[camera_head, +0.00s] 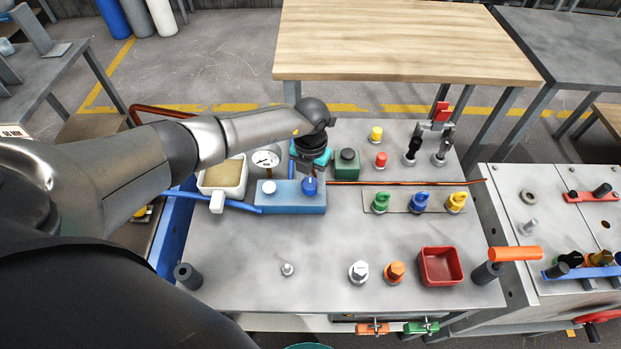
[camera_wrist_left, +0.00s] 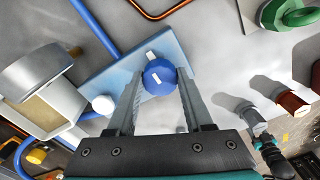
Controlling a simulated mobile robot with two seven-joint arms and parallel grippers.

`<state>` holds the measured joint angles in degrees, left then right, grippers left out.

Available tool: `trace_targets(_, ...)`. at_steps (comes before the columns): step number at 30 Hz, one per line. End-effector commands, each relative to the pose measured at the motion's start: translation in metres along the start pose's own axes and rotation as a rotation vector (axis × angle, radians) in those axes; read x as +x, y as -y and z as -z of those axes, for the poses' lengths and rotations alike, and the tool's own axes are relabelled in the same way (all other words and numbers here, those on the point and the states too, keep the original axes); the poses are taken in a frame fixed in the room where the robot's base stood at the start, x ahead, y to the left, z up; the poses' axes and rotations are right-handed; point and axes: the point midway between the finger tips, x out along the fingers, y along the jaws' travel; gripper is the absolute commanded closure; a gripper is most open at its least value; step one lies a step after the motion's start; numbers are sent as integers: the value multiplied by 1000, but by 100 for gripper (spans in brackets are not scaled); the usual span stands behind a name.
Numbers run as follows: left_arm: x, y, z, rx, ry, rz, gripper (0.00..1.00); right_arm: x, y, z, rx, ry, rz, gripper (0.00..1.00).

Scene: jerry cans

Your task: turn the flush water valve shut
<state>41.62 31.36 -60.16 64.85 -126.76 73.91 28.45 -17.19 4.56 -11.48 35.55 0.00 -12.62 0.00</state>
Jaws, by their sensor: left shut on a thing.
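The flush water valve appears to be the round blue knob (camera_head: 309,187) on the right part of a light blue block (camera_head: 288,208). In the left wrist view the blue knob (camera_wrist_left: 160,76) has a small white mark on its face and sits between my fingertips. My left gripper (camera_head: 310,178) reaches down over the block from behind and is shut on this knob; it also shows in the left wrist view (camera_wrist_left: 160,88). The arm and gripper hide part of the area behind the knob. My right gripper is not in view.
A white knob (camera_head: 268,187) stands left on the same block, with a gauge (camera_head: 266,158) and a white container (camera_head: 222,176) nearby. A green box (camera_head: 347,163) and several coloured valves stand to the right. A red tray (camera_head: 440,266) stands at front right.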

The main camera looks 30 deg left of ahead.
Motion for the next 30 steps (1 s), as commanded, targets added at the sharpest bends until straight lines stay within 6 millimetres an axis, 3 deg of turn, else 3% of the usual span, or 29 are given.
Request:
trace_targets(12, 0, -1, 0, -11, 1, -1, 100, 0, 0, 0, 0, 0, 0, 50)
trace_targets(13, 0, -1, 0, -11, 1, 0, 46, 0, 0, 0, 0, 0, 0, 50)
trace_targets(20, 0, 0, 0, -9, 1, 0, 20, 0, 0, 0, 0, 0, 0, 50)
trace_targets(30, -4, 0, 0, -7, 1, 0, 19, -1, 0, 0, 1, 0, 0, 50)
